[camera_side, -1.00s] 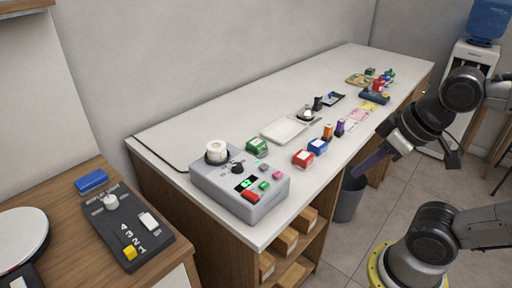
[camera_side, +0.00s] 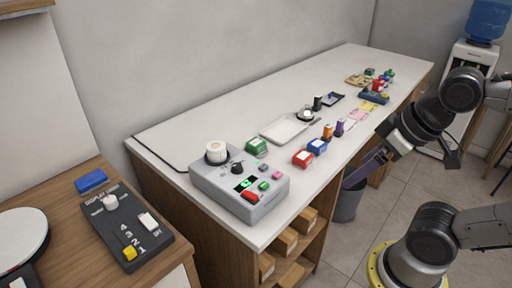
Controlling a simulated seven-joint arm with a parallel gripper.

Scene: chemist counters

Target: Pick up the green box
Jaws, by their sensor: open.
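The green box (camera_side: 256,146) stands on the white counter, just behind the grey label machine and left of the white tray. It has a pale label on it. My gripper (camera_side: 365,172) is at the right, beyond the counter's front edge and well apart from the green box. It is open and I see nothing between its fingers. Its fingers are small and partly dark in this view.
A red box (camera_side: 302,158) and a blue box (camera_side: 317,147) stand near the front edge. The grey machine (camera_side: 239,185) fills the near end. A white tray (camera_side: 284,130) lies mid-counter. The counter's back strip is clear. A bin (camera_side: 347,203) stands on the floor.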

